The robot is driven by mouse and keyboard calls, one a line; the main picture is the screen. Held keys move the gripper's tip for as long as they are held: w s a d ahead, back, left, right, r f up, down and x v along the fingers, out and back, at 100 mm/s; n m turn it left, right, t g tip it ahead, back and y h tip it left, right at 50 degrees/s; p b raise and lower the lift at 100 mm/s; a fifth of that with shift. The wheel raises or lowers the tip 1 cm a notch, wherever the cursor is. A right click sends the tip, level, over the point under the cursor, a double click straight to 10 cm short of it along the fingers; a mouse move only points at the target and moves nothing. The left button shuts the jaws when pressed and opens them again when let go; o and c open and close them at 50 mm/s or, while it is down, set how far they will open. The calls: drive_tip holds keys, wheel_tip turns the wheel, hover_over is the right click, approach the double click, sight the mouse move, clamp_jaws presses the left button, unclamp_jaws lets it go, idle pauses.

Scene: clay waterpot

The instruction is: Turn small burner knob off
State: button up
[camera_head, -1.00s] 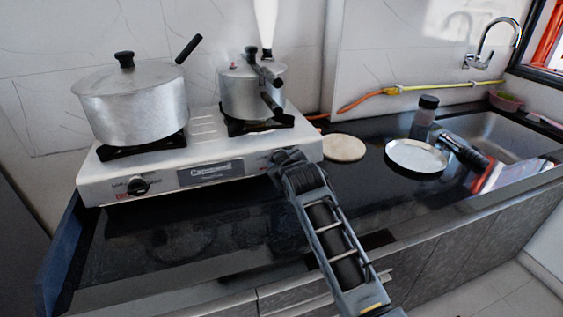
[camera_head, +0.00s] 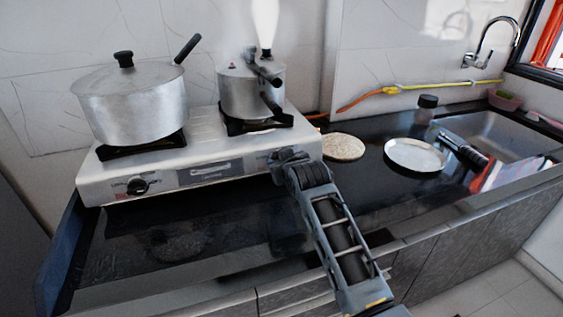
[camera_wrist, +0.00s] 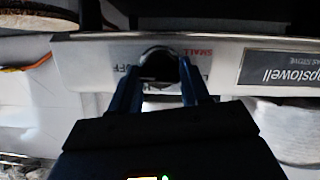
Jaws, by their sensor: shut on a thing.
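The white two-burner stove (camera_head: 232,168) stands on the black counter, with its front panel facing me. My gripper (camera_head: 283,157) is at the right end of that panel, where the arm hides the small burner knob in the head view. In the wrist view, which is upside down, the dark round small burner knob (camera_wrist: 160,63) sits between the two fingers of my gripper (camera_wrist: 158,82). The fingers are shut on it, one at each side. Red "SMALL" and dark "OFF" lettering show beside it. The knob's pointer is too dark to read.
A large lidded pot (camera_head: 132,105) sits on the left burner. A smaller pressure cooker (camera_head: 240,92) venting steam sits on the right burner. The other knob (camera_head: 137,186) is at the panel's left. A flatbread (camera_head: 343,147) and a metal plate (camera_head: 414,155) lie to the right.

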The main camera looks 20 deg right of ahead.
drive_tip(key=o, duration=0.8)
drive_tip(key=shift+w+a+r, duration=0.1)
drive_tip(key=shift+a+r, duration=0.05)
drive_tip(key=shift+a, duration=0.1)
drive_tip(key=shift+o, duration=1.1)
drive_tip(key=shift+d, duration=0.1)
drive_tip(key=shift+s, duration=0.2)
drive_tip(key=v, duration=0.7)
drive_tip(key=shift+s, duration=0.25)
drive_tip(key=shift+r, duration=0.1)
